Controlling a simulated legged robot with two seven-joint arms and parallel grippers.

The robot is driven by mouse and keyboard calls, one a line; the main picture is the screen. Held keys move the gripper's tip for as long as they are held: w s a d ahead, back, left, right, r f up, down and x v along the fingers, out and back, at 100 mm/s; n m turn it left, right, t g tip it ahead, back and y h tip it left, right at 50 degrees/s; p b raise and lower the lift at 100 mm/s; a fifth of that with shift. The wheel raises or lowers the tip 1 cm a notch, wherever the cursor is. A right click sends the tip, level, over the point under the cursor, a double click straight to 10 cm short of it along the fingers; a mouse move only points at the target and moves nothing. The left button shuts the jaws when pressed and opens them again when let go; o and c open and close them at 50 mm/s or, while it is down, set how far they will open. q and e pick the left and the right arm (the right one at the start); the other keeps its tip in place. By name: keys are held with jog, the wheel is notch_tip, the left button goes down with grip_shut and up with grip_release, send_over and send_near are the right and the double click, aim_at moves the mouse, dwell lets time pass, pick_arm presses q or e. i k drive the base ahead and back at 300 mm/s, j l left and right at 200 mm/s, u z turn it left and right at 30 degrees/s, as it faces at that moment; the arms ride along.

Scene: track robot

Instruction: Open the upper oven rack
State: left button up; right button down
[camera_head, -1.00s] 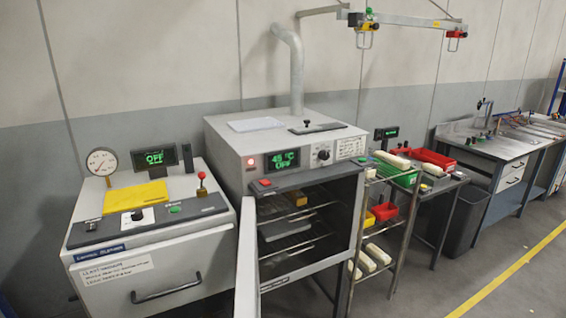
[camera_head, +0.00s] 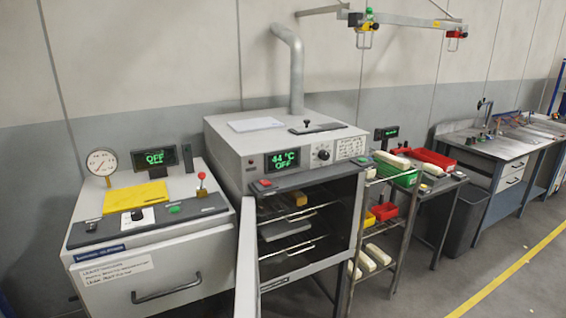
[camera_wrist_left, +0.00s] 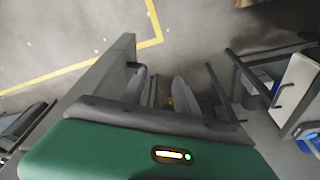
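The oven (camera_head: 285,155) stands in the middle of the head view, with its door (camera_head: 247,265) swung open toward me at the left. Its display reads 44 °C and OFF. Inside, the upper rack (camera_head: 296,216) is a wire shelf that appears to sit within the chamber, with a yellowish block (camera_head: 299,199) near it. A lower rack (camera_head: 292,249) lies beneath, near a grey tray (camera_head: 286,228). Neither gripper shows in the head view. In the left wrist view, my left gripper (camera_wrist_left: 161,90) has its fingers apart, with floor between them. My right gripper is out of view.
A grey cabinet (camera_head: 150,265) with a handle and gauge stands left of the oven. A wire trolley (camera_head: 380,235) with bins and pale blocks stands close on the right. A dark bin (camera_head: 465,220) and workbench (camera_head: 515,150) are farther right. Floor at lower right is clear.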

aim_at(338, 199)
jog(key=l+u, duration=0.4)
jog(key=l, duration=0.65)
jog(key=i+l+u, duration=0.15)
jog(key=l, duration=0.15)
jog(key=i+l+u, duration=0.15)
jog(key=l, duration=0.2)
jog(key=i+l+u, duration=0.15)
jog(key=l, duration=0.15)
jog(key=l+u, duration=0.2)
jog(key=l, duration=0.15)
jog(key=i+l+u, duration=0.5)
jog(key=i+l, duration=0.3)
jog(key=l, duration=0.1)
